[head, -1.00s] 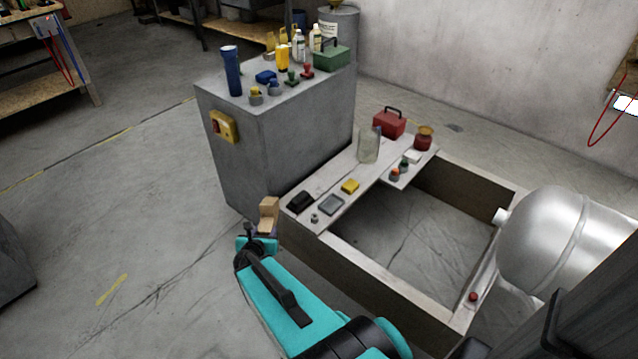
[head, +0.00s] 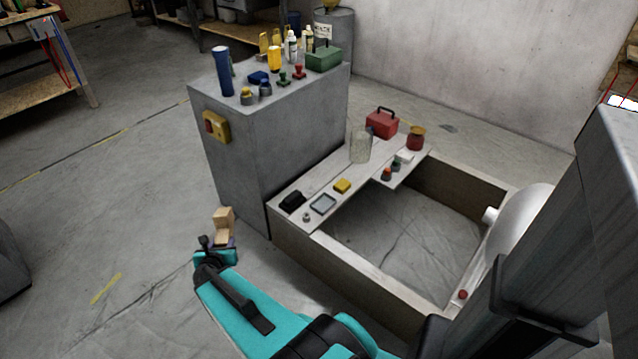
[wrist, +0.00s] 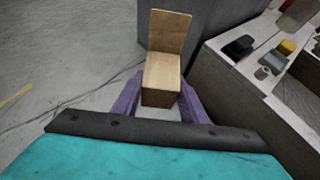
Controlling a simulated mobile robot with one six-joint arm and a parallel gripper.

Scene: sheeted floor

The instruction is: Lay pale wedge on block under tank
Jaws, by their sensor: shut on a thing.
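My gripper (head: 222,244) is shut on the pale wedge (head: 223,221), a light wooden piece with a raised upright part. In the wrist view the wedge (wrist: 166,68) sits between the two purple fingers, over the floor beside the grey cabinet. The silver tank (head: 517,232) is at the right of the head view, partly hidden behind a grey column. I cannot make out the block under the tank. The tank is not in the wrist view.
A low frame (head: 375,280) with an open middle lies between my gripper and the tank. The grey cabinet (head: 240,150) stands behind.

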